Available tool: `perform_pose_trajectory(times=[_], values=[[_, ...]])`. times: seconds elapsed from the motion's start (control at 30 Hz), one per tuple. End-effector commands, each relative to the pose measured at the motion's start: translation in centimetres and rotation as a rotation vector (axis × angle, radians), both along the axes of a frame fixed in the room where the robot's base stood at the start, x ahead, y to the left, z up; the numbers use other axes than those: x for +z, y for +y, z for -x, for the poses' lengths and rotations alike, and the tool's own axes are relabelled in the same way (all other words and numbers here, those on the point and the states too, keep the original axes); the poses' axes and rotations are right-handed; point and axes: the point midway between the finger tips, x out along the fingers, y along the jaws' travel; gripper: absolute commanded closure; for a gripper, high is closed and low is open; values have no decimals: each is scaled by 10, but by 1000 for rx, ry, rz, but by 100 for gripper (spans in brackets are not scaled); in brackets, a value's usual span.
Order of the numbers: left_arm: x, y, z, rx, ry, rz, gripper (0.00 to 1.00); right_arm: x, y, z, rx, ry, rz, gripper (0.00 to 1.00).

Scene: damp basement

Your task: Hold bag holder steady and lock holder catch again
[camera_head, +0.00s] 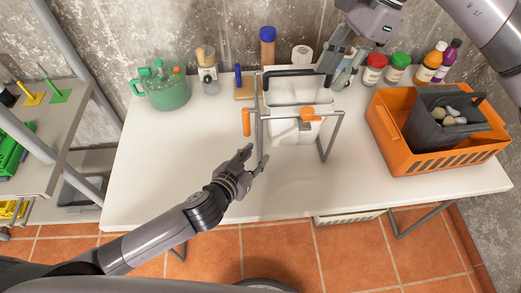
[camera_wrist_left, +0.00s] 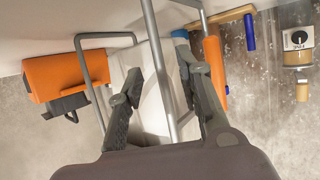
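The bag holder (camera_head: 334,140) is a grey metal frame standing on the white table, with a white bag (camera_head: 296,92) in it. An orange catch (camera_head: 307,114) sits at its front top, and a black bar (camera_head: 290,73) runs along its back top. An orange grip (camera_head: 246,122) hangs at its left side and shows in the left wrist view (camera_wrist_left: 214,65). My left gripper (camera_head: 254,160) is open at the holder's front left; in its wrist view the fingers (camera_wrist_left: 160,75) lie either side of a metal post. My right gripper (camera_head: 332,78) looks open beside the bar's right end.
An orange crate (camera_head: 385,128) with a dark grey bin of stones (camera_head: 438,135) stands at right. A green watering can (camera_head: 163,88) is at left. Jars and bottles (camera_head: 398,66) line the back. The table's front left is clear.

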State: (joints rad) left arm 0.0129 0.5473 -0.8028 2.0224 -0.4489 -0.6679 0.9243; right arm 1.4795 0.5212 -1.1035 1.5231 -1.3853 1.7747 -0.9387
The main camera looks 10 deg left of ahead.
Motion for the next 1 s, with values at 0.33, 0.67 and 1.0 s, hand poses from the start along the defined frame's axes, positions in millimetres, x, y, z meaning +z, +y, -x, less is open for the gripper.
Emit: perform_pose_trajectory(times=[0.33, 0.67, 1.0], values=[[-14, -13, -32, 0, -1, 0, 67, 0, 0, 0, 0, 0, 0, 67], [-15, -14, -33, -1, 0, -1, 68, 0, 0, 0, 0, 0, 0, 67], [-15, -13, -33, 0, 0, -1, 91, 0, 0, 0, 0, 0, 0, 67]])
